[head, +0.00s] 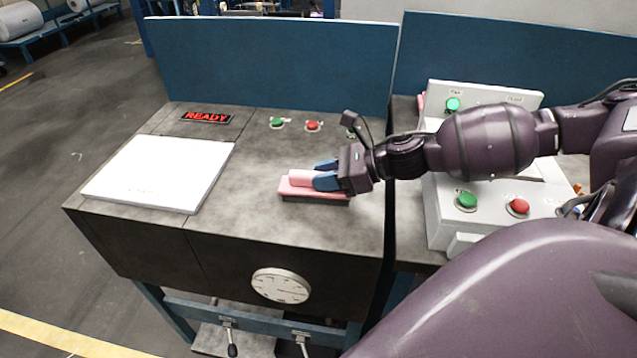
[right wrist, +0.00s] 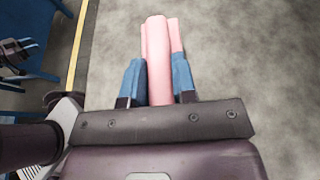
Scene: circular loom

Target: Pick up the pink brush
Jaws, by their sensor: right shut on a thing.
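The pink brush (head: 301,178) is on the grey table top (head: 255,185), right of its middle. It has a pink upper part and a darker underside. My right gripper (head: 326,175) comes in from the right, with blue fingers shut on the brush's handle. In the right wrist view the pink brush (right wrist: 158,60) runs between the two blue fingers of my right gripper (right wrist: 159,82). The brush's right end is hidden by the gripper. It appears to rest on or very close to the table. My left gripper is not in view.
A white panel (head: 160,172) lies at the table's left. Green and red buttons (head: 312,126) and a READY sign (head: 207,117) sit at the back, before a blue screen (head: 275,65). A grey control box (head: 440,215) stands at the right. The table is clear left of the brush.

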